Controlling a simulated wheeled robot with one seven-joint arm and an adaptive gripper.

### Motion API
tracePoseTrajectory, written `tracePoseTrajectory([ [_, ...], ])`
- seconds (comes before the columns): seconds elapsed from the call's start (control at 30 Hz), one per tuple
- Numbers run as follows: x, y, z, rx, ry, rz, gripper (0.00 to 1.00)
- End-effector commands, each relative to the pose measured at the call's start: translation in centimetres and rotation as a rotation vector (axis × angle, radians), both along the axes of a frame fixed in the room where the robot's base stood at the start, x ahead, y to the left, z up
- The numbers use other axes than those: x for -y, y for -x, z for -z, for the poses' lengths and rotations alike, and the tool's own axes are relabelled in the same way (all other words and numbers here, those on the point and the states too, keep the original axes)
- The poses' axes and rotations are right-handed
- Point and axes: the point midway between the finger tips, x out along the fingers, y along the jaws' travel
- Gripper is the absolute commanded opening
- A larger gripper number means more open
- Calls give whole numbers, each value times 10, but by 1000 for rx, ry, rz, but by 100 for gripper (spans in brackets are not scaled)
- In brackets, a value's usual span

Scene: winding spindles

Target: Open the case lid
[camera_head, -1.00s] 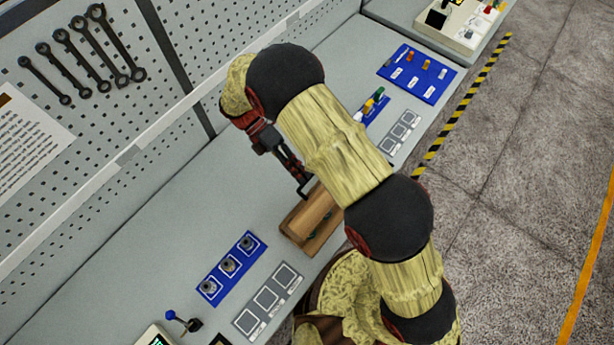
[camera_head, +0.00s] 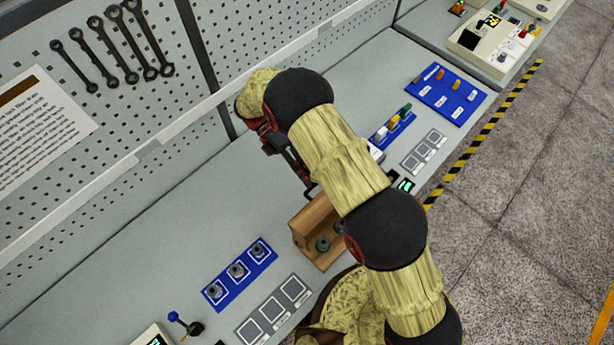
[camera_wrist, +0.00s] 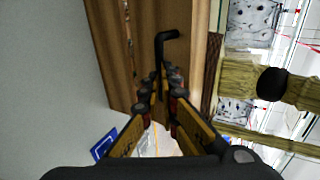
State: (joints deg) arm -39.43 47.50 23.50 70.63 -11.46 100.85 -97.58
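The wooden case (camera_head: 318,262) stands near the front of the bench. Its lid (camera_head: 312,220) is raised and looks about upright, and round dark-green pieces (camera_head: 322,243) show inside. My gripper (camera_head: 303,180) is at the lid's far side, partly behind my arm. In the wrist view, the lid's wood (camera_wrist: 125,50) fills the upper middle. A black bent handle (camera_wrist: 164,45) sticks out from it. My gripper (camera_wrist: 160,83) has its fingertips close together around the handle's lower part. The right end of the case is hidden by my arm in the head view.
A blue mat with several round grey parts (camera_head: 238,270) and grey square pads (camera_head: 272,310) lie left of the case. Another blue mat (camera_head: 447,94) lies at the far right. A pegboard with wrenches (camera_head: 110,45) stands behind. Bench between is clear.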

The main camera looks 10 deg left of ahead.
Motion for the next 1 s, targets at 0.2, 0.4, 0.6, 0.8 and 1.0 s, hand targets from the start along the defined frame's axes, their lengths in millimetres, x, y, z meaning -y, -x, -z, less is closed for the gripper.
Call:
tracePoseTrajectory([
  [0.2,8,11,28,-15,6,4,0],
  [0.4,8,10,27,-15,6,3,18],
  [0.6,8,10,27,-16,5,1,39],
  [0.8,7,9,25,-14,2,0,37],
  [1.0,7,9,24,-13,1,-1,34],
])
